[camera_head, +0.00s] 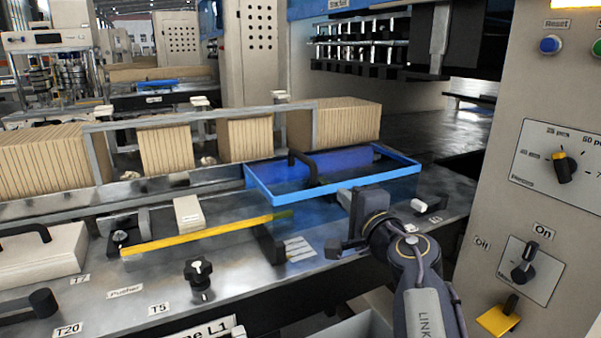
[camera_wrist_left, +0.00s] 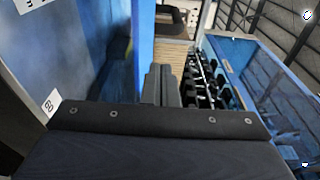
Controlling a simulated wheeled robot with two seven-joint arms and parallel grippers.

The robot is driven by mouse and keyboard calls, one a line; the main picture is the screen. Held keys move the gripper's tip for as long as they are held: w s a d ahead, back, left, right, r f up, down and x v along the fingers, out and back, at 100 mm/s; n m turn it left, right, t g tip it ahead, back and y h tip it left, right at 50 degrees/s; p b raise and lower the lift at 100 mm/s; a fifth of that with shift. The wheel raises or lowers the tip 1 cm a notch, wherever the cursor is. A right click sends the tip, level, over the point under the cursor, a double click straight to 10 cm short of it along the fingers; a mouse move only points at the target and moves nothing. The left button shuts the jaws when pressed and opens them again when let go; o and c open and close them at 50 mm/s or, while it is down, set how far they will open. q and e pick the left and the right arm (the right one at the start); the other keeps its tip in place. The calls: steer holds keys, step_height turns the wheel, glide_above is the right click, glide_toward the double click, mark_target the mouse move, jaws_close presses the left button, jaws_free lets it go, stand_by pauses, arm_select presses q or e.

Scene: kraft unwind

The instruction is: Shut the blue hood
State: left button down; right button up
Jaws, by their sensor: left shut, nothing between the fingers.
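The blue hood (camera_head: 333,191) shows in the head view as a bright blue rectangular frame with see-through bluish panels, above the metal deck right of centre. A black bar handle (camera_head: 293,160) shows at its left part. I cannot tell exactly how far the hood stands open. My left gripper (camera_head: 346,198) is by the front right of the hood, overlapping its front panel in the picture; contact is unclear. In the left wrist view its fingers (camera_wrist_left: 162,85) are together with nothing between them. My right gripper is out of view.
Rows of brown kraft sheets (camera_head: 165,147) stand behind a metal rail. A yellow bar (camera_head: 195,235) and a black knob (camera_head: 199,274) are on the deck at left. A control panel with dials (camera_head: 562,168) rises close on the right. Blue panels flank the fingers in the wrist view.

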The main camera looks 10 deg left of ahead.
mark_target(326, 185)
arm_select(q)
steer(key=p+x, duration=0.2)
steer(key=x, duration=0.8)
steer(key=shift+r, duration=0.15)
